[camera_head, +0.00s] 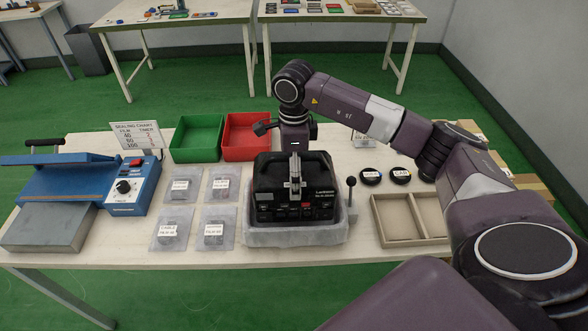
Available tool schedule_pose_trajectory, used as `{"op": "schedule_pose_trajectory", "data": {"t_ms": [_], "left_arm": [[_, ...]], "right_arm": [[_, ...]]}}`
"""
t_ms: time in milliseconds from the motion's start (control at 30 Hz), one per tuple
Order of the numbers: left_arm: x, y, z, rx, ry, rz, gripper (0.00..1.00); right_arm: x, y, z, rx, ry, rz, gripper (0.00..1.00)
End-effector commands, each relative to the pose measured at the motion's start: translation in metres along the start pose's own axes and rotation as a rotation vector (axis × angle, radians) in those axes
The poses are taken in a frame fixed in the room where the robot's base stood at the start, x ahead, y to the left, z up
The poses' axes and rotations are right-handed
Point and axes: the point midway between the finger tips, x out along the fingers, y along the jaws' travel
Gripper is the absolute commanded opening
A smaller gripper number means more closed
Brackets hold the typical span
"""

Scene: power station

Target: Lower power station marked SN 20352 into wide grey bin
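The black power station (317,187) is upright in the middle of the table, with small white lettering on its front; the serial number is too small to read. It is within the rim of the wide grey bin (294,237), whose pale walls show in front and at the sides. Its underside is hidden, so I cannot tell whether it touches the bin floor. My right gripper (294,182) comes down over the middle of its top and appears shut on it at the handle; the grip itself is partly hidden. My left gripper is out of view.
Green (197,139) and red (247,137) trays stand behind the bin. Several clear bags (172,229) lie left of it, beside a blue sealing machine (125,190). A small upright lever (351,190), black discs (371,176) and a beige divided box (398,240) are to the right.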

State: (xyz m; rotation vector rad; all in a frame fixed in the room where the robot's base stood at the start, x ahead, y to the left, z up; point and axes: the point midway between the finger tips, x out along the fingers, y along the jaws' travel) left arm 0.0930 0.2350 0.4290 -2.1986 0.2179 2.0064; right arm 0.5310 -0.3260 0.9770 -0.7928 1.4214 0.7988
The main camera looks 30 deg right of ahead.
Motion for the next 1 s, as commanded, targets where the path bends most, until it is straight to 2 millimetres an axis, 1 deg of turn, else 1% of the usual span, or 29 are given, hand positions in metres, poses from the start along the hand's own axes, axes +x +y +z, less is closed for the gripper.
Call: {"op": "schedule_pose_trajectory", "data": {"t_ms": [33, 200, 300, 500, 700, 1000], "left_arm": [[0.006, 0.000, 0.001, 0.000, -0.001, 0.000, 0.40], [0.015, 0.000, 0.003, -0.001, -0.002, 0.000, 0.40], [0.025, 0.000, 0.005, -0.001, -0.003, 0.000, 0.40], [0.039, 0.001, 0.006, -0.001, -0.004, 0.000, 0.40], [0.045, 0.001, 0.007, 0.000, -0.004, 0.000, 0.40], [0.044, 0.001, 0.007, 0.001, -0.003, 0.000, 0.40]], "right_arm": [[0.004, -0.002, 0.002, 0.000, -0.007, -0.006, 0.35], [0.021, -0.002, 0.002, 0.000, -0.007, -0.008, 0.35], [0.033, -0.002, 0.001, 0.000, -0.007, -0.008, 0.35], [0.050, -0.003, 0.002, 0.001, -0.007, -0.008, 0.35], [0.057, -0.003, 0.002, 0.001, -0.008, -0.008, 0.35], [0.057, -0.003, 0.002, 0.001, -0.008, -0.008, 0.35]]}}
